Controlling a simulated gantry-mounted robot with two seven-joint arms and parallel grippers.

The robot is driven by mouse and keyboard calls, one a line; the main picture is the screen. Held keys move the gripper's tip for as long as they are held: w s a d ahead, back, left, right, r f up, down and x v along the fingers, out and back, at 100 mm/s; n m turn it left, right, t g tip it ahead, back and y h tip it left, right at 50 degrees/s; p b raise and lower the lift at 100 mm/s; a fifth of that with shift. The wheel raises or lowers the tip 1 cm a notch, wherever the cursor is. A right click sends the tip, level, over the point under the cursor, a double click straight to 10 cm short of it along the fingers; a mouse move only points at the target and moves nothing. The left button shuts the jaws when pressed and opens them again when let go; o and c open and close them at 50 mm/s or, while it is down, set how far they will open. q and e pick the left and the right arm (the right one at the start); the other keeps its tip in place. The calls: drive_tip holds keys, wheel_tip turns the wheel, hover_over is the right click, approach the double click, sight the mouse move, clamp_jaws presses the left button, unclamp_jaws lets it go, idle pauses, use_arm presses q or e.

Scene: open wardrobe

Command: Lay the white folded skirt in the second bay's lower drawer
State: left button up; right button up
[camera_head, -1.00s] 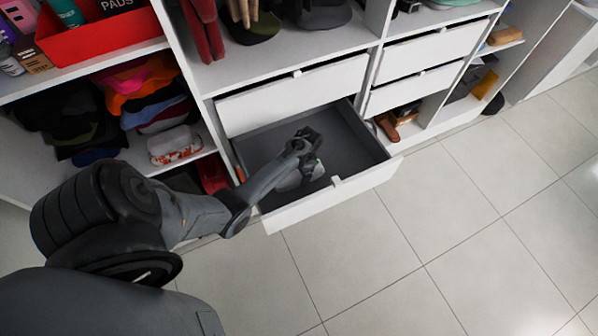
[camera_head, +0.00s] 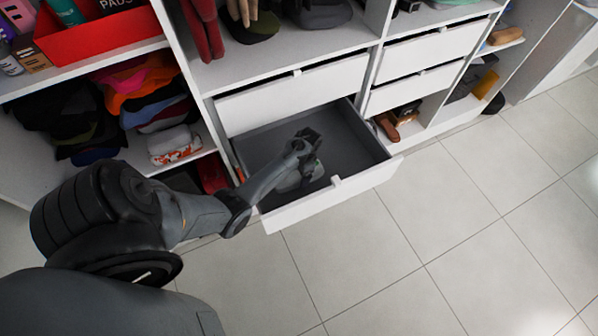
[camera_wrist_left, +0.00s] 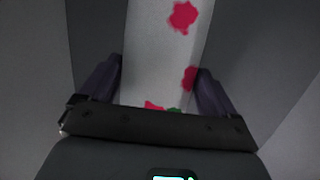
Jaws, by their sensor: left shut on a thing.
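The second bay's lower drawer (camera_head: 350,188) is pulled out, its dark grey inside showing. My left gripper (camera_head: 308,170) reaches down into this drawer, near its front middle. In the left wrist view, the white skirt (camera_wrist_left: 155,45) with pink-red blotches lies between the two fingers of the left gripper (camera_wrist_left: 158,75), which is shut on it. In the head view the skirt is mostly hidden behind my gripper and hard to make out; I cannot tell whether it touches the drawer floor. My right gripper is not in view.
A closed upper drawer (camera_head: 295,95) sits just above the open one. To the left are shelves with stacked caps (camera_head: 70,120) and a red box (camera_head: 100,38). Closed drawers (camera_head: 415,90) stand to the right. The tiled floor (camera_head: 450,240) in front is clear.

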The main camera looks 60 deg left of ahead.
use_arm(q)
drive_tip(key=shift+f, duration=0.35)
idle(0.4)
drive_tip(key=o, duration=0.6)
drive_tip(key=shift+c, duration=0.2)
drive_tip(key=p+v, duration=0.3)
drive_tip(key=s+p+v, duration=0.1)
drive_tip(key=p+v, duration=0.2)
drive_tip(key=s+p+v, duration=0.1)
drive_tip(key=p+v, duration=0.2)
drive_tip(key=p, duration=0.1)
drive_tip(key=shift+a+r, duration=0.1)
drive_tip(key=shift+r, duration=0.05)
idle(0.5)
